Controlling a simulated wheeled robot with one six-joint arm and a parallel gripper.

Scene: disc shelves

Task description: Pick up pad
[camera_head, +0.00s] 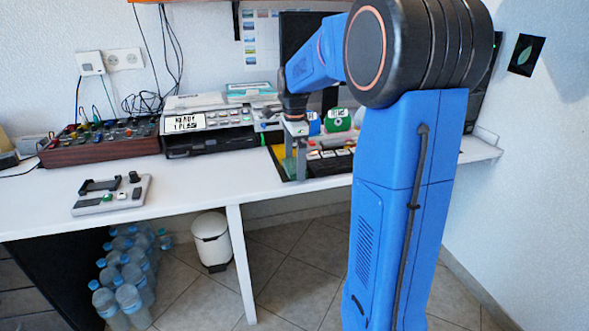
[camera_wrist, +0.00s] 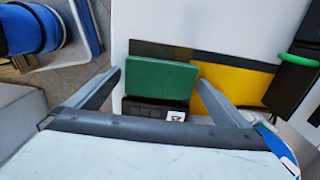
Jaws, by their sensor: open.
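A green rectangular pad (camera_wrist: 158,77) lies in the wrist view between and just beyond the two fingers of my gripper (camera_wrist: 160,85). A gap shows between each finger and the pad, and nothing is held. In the head view my open gripper (camera_head: 296,164) points down over the mat area on the desk. A bit of green shows by its fingers there, but the fingers partly hide it, and I cannot tell its height above the desk.
A dark and yellow mat (camera_wrist: 240,84) lies by the pad, with a black block (camera_wrist: 150,112) nearer the wrist. A printer-like machine (camera_head: 210,128) stands left of my gripper, with a knobbed brown box (camera_head: 100,142) further left.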

